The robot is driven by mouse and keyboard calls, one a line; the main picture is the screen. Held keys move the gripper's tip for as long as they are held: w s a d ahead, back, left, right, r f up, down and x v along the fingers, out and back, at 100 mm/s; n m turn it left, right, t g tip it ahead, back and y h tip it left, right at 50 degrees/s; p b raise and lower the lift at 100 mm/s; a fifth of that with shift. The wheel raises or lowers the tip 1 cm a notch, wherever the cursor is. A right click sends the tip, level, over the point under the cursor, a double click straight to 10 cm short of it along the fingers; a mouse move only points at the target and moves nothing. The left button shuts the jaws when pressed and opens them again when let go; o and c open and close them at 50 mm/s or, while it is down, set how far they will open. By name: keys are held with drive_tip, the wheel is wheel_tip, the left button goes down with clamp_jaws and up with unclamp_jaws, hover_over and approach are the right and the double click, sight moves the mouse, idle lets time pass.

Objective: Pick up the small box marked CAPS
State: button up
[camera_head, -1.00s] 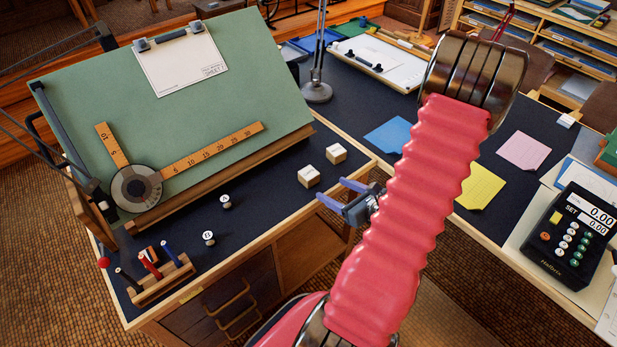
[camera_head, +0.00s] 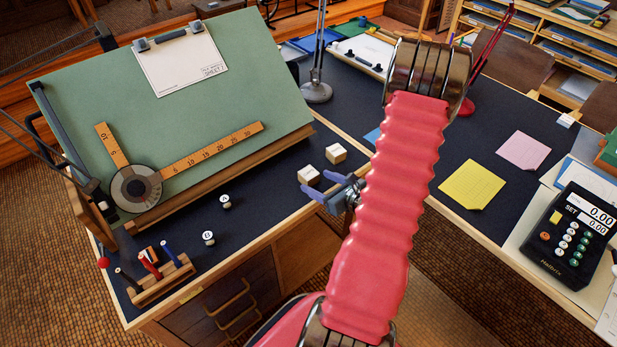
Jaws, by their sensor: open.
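Two small pale boxes stand on the dark desk top near its right edge. The nearer box (camera_head: 308,174) is partly covered by my gripper's fingers; the farther box (camera_head: 336,153) stands clear behind it. The lettering on both is too small to read, so I cannot tell which is marked CAPS. My gripper (camera_head: 315,185) has two purple fingers, spread open with nothing visibly held. Its fingertips are at the nearer box's front and right side in the picture; whether they touch it I cannot tell.
Two round white-topped pieces (camera_head: 225,201) (camera_head: 208,238) and a pen rack (camera_head: 163,282) stand to the left. A lamp base (camera_head: 316,92) is farther back.

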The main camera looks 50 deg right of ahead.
sight(314, 179)
drive_tip(key=shift+w+f, duration=0.2)
drive_tip(key=shift+w, duration=0.3)
drive_tip(key=shift+d+x, duration=0.2)
drive_tip(key=shift+x, duration=2.4)
drive_tip(key=shift+r, duration=0.1)
drive_tip(key=shift+c, duration=0.2)
drive_tip(key=c, duration=1.1)
